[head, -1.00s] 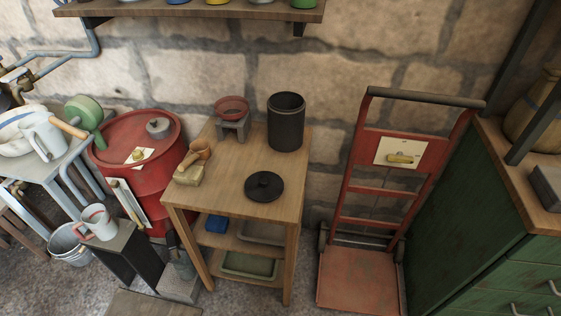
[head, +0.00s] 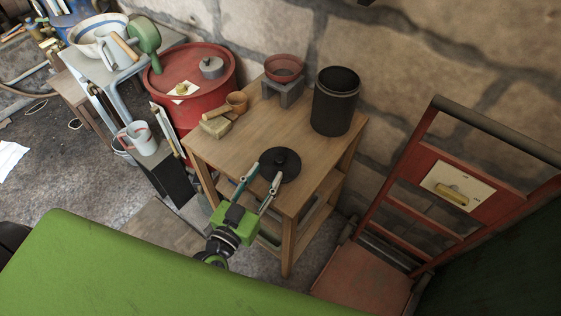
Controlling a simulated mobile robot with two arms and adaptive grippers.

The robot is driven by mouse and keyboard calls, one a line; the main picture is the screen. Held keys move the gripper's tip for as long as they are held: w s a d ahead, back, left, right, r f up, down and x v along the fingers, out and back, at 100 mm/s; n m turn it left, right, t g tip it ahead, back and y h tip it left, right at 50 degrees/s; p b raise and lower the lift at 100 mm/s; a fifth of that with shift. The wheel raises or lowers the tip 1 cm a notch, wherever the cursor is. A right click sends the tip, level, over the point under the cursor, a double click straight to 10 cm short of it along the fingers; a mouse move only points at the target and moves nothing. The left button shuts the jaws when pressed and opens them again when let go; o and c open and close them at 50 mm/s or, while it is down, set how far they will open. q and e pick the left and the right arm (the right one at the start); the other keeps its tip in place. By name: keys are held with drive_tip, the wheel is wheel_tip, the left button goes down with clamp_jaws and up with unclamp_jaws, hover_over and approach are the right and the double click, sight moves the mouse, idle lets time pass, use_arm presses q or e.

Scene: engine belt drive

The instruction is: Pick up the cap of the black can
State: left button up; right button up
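The black can (head: 335,100) stands upright and open-topped at the back right of the wooden table. Its cap, a round black lid with a small knob (head: 281,164), lies flat near the table's front edge. My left gripper (head: 266,174) reaches in from the front with its two fingers spread apart. Its fingertips are at the near left side of the cap and overlap its rim in the picture; I cannot tell whether they touch it. Nothing shows held between them. My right gripper is not in view.
The wooden table (head: 229,152) also bears a red bowl on a grey stand (head: 284,77), and a wooden scoop with a yellowish block (head: 217,126). A red barrel (head: 205,82) stands to the left, a red hand truck (head: 440,190) to the right. The tabletop's middle is clear.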

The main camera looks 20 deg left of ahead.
sight(278, 162)
use_arm(q)
drive_tip(key=w, duration=0.2)
drive_tip(key=w+d, duration=0.1)
drive_tip(key=w, duration=0.1)
drive_tip(key=w+d, duration=0.1)
drive_tip(key=w, duration=0.2)
drive_tip(key=shift+f+p, duration=0.15)
drive_tip(key=shift+p, duration=0.2)
drive_tip(key=c, duration=0.9)
